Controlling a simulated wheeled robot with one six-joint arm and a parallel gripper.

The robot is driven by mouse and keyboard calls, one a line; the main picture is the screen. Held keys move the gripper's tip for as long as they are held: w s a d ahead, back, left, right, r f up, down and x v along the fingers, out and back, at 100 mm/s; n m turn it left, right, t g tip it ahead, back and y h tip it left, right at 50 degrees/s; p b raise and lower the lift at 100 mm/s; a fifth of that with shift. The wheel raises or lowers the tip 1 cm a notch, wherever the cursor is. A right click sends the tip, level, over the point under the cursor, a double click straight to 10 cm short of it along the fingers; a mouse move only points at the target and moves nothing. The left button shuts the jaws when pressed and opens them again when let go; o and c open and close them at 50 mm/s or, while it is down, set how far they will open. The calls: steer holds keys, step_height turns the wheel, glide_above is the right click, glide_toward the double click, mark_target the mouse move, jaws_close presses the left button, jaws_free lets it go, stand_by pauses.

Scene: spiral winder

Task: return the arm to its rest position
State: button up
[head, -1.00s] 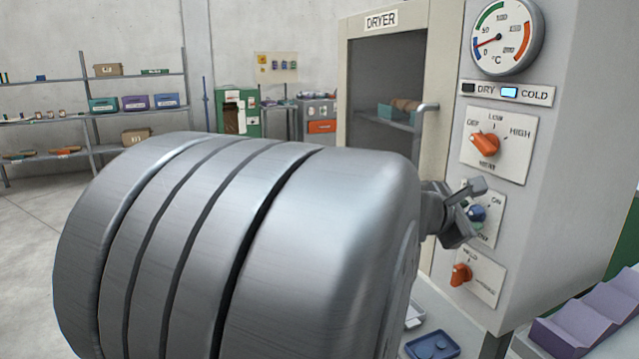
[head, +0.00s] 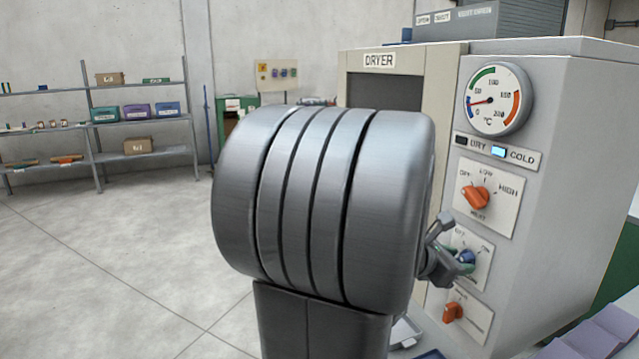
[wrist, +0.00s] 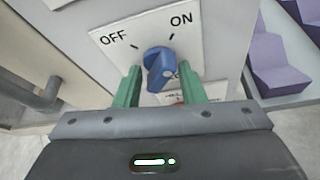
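My gripper (head: 452,250) is at the OFF/ON switch panel (head: 474,243) on the front of the dryer. In the wrist view its two green fingers (wrist: 160,70) are apart, with the blue knob (wrist: 158,68) between the tips and a visible gap on each side. The knob also shows in the head view (head: 467,257), partly behind the gripper. Its handle looks near upright; which mark it points to I cannot tell. My large grey arm link fills the middle of the head view and hides part of the dryer (head: 570,150).
Above the switch are the orange HEAT knob (head: 475,197), turned toward OFF, a lit COLD lamp (head: 499,151) and a gauge (head: 497,99) reading low. Another orange knob (head: 453,312) is below. Purple stepped blocks (wrist: 280,60) stand at the right. Open floor (head: 120,260) lies left.

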steer(key=shift+r+n+g+p, duration=0.2)
steer(key=shift+n+g+p, duration=0.4)
steer(key=shift+p, duration=1.3)
steer(key=shift+f+n+p, duration=0.2)
steer(key=shift+n+p, duration=0.1)
steer(key=shift+p, duration=0.1)
